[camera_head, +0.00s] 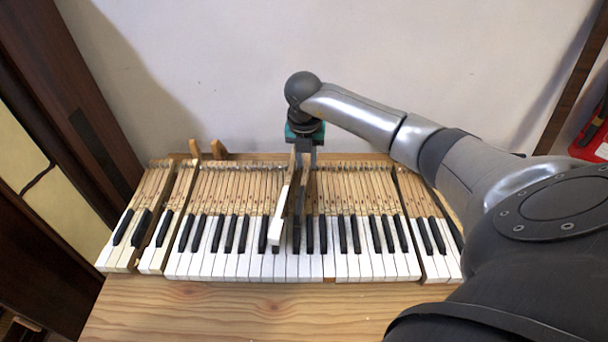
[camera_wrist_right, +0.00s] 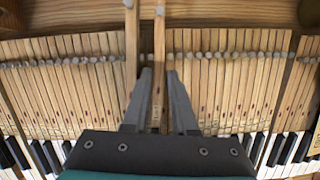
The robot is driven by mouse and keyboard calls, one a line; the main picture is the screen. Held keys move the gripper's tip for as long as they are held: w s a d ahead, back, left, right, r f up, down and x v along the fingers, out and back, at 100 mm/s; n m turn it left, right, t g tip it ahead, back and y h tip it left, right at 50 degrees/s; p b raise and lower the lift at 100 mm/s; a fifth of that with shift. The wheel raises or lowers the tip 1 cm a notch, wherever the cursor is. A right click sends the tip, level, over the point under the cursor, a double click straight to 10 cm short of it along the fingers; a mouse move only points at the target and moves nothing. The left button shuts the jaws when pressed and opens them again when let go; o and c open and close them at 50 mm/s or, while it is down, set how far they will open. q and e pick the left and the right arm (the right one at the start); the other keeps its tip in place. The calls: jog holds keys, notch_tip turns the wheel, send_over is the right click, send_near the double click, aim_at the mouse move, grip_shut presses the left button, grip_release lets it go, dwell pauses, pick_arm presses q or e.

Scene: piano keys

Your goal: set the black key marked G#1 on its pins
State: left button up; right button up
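My right gripper (camera_head: 305,180) reaches down over the middle of the keyboard from the back. In the right wrist view its two fingers (camera_wrist_right: 159,75) stand close on either side of one wooden key shaft (camera_wrist_right: 158,45), which reaches farther back than the row. It appears to belong to the black key (camera_head: 297,230) below the gripper, though the fingers partly hide this. I cannot read a G#1 mark. My left gripper is not in view.
A white key (camera_head: 281,212) stands raised and tilted just left of the gripper; its shaft (camera_wrist_right: 132,45) passes beside the left finger. Neighbouring keys stand close on both sides. The wooden table (camera_head: 250,315) is clear in front.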

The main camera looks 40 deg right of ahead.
jog(key=shift+f, duration=0.4)
grip_shut()
dwell(1.4)
